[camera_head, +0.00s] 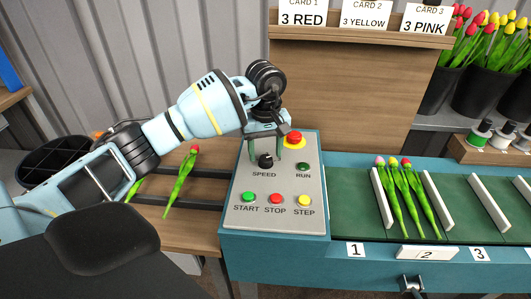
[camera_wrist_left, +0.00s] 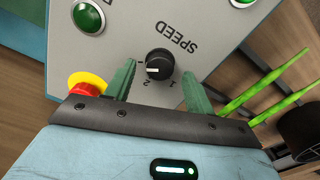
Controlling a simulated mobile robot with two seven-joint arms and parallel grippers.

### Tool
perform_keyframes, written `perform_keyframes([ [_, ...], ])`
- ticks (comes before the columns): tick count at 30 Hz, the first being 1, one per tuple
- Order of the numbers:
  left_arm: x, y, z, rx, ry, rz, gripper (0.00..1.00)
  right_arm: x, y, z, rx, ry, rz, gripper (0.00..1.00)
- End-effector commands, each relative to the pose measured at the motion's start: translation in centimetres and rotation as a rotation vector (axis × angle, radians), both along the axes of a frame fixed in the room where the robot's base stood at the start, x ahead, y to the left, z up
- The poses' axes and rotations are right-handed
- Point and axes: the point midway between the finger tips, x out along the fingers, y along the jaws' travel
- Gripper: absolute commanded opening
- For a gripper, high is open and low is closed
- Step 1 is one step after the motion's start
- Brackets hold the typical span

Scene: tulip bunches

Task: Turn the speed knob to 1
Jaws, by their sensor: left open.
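The speed knob (camera_head: 265,161) is a black dial on the grey control panel (camera_head: 315,180), above the word SPEED. In the left wrist view the knob (camera_wrist_left: 160,64) has a white pointer mark towards the left of the picture; small digits beside it are hard to read, so I cannot tell the exact setting. My left gripper (camera_head: 266,150) is open over the panel. In the wrist view its green fingers (camera_wrist_left: 158,88) stand on either side of the knob, with gaps between. My right gripper is not in view.
A red stop button (camera_head: 294,138) on yellow is close to the gripper. The RUN lamp (camera_head: 303,167) and the START (camera_head: 249,197), STOP (camera_head: 276,199) and STEP (camera_head: 304,201) buttons are nearby. Tulips (camera_head: 405,195) lie on the green belt to the right. A loose tulip (camera_head: 181,181) lies left.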

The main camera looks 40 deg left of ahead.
Motion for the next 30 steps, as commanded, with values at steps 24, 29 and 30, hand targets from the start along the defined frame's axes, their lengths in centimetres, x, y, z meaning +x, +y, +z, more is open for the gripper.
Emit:
perform_keyframes([
  [24, 0.0, 0.0, -1.41, 0.0, -0.001, 0.0, 0.1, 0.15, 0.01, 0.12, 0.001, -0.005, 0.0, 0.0],
  [29, -0.01, 0.01, -1.39, 0.0, -0.001, 0.006, 0.09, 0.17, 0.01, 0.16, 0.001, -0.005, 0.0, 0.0],
  [30, -0.01, 0.01, -1.38, 0.0, -0.001, 0.012, 0.09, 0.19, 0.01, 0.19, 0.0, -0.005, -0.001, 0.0],
])
